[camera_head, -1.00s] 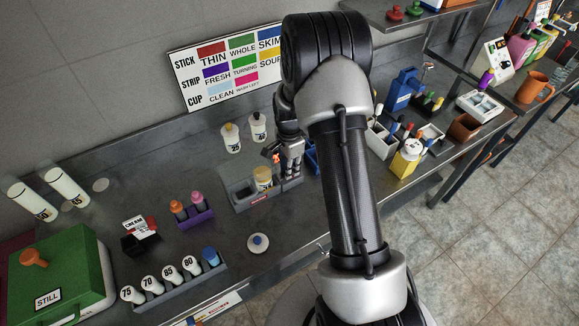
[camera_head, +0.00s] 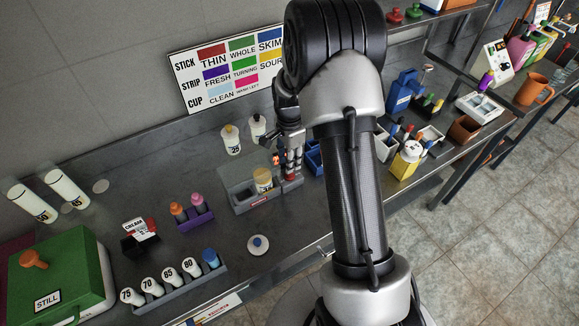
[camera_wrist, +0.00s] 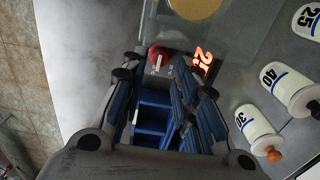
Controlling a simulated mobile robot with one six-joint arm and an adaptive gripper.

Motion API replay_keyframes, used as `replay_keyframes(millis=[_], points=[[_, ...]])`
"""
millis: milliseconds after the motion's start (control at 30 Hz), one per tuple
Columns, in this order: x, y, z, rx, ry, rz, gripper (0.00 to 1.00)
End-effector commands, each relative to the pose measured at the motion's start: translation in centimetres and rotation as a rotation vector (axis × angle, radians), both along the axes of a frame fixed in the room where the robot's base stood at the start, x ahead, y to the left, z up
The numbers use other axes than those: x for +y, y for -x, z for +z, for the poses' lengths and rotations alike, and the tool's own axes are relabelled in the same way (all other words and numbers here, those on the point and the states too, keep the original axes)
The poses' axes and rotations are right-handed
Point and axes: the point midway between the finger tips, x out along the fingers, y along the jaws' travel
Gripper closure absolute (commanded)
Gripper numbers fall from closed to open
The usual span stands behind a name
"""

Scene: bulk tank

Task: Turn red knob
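The red knob (camera_wrist: 157,56) sits on the grey panel of a small bench unit (camera_head: 240,192), beside a lit orange display (camera_wrist: 203,60). In the head view the knob (camera_head: 291,177) shows just below my gripper (camera_head: 291,160). In the wrist view my gripper (camera_wrist: 157,82) is open and empty, its fingers spread to either side with the knob just ahead of the gap between them. I see no clear contact. A jar with a yellowish lid (camera_head: 263,177) stands in the unit's well.
A blue bin (camera_wrist: 150,120) lies just beyond the unit and shows between my fingers. White bottles (camera_wrist: 258,130) stand close to the right in the wrist view. A purple rack (camera_head: 196,219) and a small white round item (camera_head: 258,245) are on the bench.

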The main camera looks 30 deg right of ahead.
Motion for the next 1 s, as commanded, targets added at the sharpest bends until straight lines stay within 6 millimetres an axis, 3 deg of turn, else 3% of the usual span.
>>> replay_keyframes(millis=[200, 400, 1000], points=[[0.0, -0.1, 4.7, -0.004, 0.001, 0.0, 0.72], [0.0, 0.0, 6.9, -0.001, 0.0, 0.0, 0.72], [0.0, 0.0, 7.3, 0.0, 0.0, 0.002, 0.72]])
